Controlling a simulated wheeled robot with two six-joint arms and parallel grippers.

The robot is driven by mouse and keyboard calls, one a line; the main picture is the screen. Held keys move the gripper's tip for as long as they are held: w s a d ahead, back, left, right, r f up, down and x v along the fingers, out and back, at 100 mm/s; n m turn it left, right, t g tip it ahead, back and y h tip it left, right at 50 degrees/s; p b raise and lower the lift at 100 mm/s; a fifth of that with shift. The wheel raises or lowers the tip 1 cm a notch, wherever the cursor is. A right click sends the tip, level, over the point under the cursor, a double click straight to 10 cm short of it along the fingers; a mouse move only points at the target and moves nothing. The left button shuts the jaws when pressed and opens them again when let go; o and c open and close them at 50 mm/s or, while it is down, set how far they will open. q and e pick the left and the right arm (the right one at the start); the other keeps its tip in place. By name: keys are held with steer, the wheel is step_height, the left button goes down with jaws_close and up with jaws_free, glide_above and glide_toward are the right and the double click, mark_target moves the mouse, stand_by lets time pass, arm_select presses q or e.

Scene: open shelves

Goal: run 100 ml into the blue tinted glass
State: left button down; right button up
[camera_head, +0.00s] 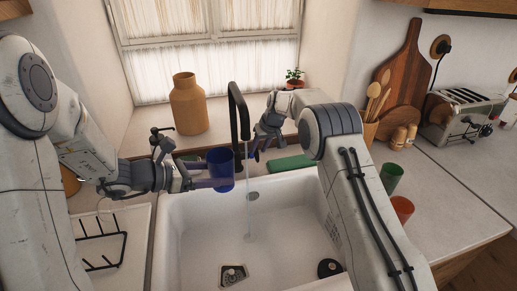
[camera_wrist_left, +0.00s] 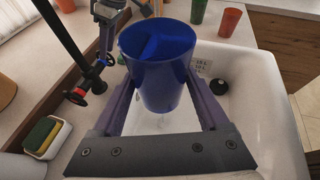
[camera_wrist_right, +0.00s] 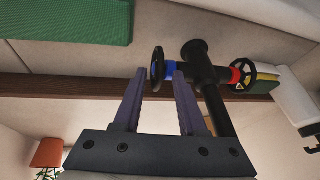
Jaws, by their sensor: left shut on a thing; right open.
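The blue tinted glass (camera_head: 221,172) is upright over the back left of the white sink (camera_head: 170,235). My left gripper (camera_wrist_left: 162,88) is shut around the glass (camera_wrist_left: 160,60); I cannot tell whether it holds water. The black tap (camera_head: 238,110) stands behind the sink. A thin water stream (camera_head: 247,200) falls into the sink, just right of the glass in the head view. My right gripper (camera_wrist_right: 159,76) is open, its fingertips at the tap's blue-marked wheel handle (camera_wrist_right: 157,68). The red-marked handle (camera_wrist_right: 243,75) is on the tap's other side.
A green glass (camera_head: 391,177) and a red-orange glass (camera_head: 402,208) stand on the counter right of the sink. A green block (camera_head: 290,163) lies behind the sink. A vase (camera_head: 188,105) stands on the sill. A sponge holder (camera_wrist_left: 45,137) is near the tap. A black rack (camera_head: 105,245) is at left.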

steer(key=shift+w+f, duration=0.1)
steer(key=shift+f, duration=0.1)
jaws_close()
steer(key=shift+a, duration=0.1)
